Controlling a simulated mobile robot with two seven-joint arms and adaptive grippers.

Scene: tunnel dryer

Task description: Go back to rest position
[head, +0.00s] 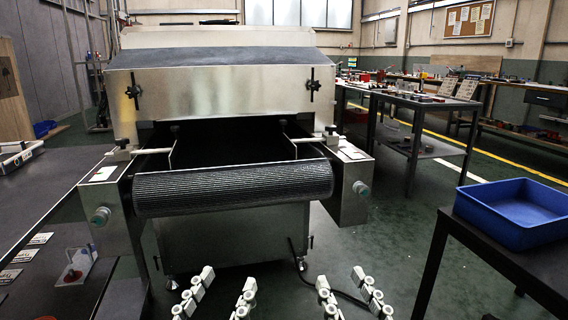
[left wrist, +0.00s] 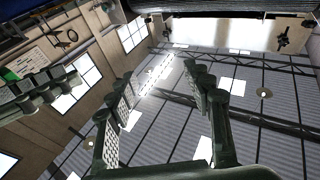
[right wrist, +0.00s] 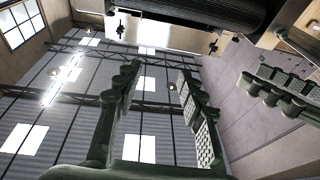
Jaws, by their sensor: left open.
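My left gripper (head: 222,286) is at the bottom of the head view, in front of the tunnel dryer. Its two fingers stand apart with nothing between them, as the left wrist view also shows (left wrist: 157,75). My right gripper (head: 346,284) is beside it to the right, at about the same height in the picture. Its fingers are also spread and empty in the right wrist view (right wrist: 158,72). The two grippers are apart from each other, and neither touches anything visible.
The steel tunnel dryer (head: 220,90) with its dark mesh belt (head: 235,188) stands ahead. A blue tray (head: 515,212) sits on a table at right. Green floor lies between.

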